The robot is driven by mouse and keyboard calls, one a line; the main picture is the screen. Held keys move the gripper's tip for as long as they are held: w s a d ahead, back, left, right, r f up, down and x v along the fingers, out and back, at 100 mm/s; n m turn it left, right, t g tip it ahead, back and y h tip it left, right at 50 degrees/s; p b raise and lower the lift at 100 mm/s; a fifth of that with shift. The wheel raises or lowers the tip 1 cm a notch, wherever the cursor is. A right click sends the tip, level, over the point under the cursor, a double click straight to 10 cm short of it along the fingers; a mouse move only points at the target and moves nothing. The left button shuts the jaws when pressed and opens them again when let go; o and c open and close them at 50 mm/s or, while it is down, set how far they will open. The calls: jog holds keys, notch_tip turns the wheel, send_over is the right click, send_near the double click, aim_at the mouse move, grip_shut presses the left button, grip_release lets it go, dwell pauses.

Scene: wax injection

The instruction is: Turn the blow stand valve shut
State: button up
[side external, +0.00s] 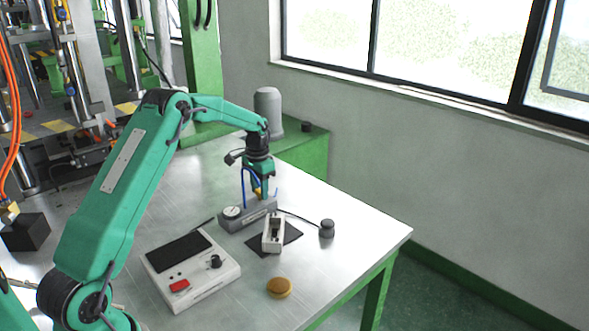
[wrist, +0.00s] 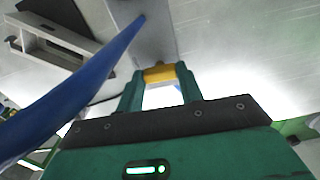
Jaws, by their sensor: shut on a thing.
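The grey blow stand (side external: 248,216) stands on the metal table, with a round white dial (side external: 232,212) on its left end. A blue tube (side external: 243,188) rises from the stand. It crosses the left of the wrist view (wrist: 75,90) in front of the camera. My gripper (side external: 259,192) points down over the stand and is shut on the yellow valve handle. The handle (wrist: 158,73) shows between my two green fingertips in the wrist view. The fingers hide most of the handle in the side view, so its exact angle is hard to tell.
A white slotted block (side external: 273,234) on a dark mat sits just in front of the stand. A white control box (side external: 190,270) lies front left. A tan round piece (side external: 279,287) and a small grey cylinder (side external: 327,229) lie nearby. The table's right side is clear.

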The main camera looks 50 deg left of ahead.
jog(key=shift+m, duration=2.7)
jog(key=shift+r, duration=0.1)
jog(key=o, duration=1)
jog(key=shift+r, duration=3.85)
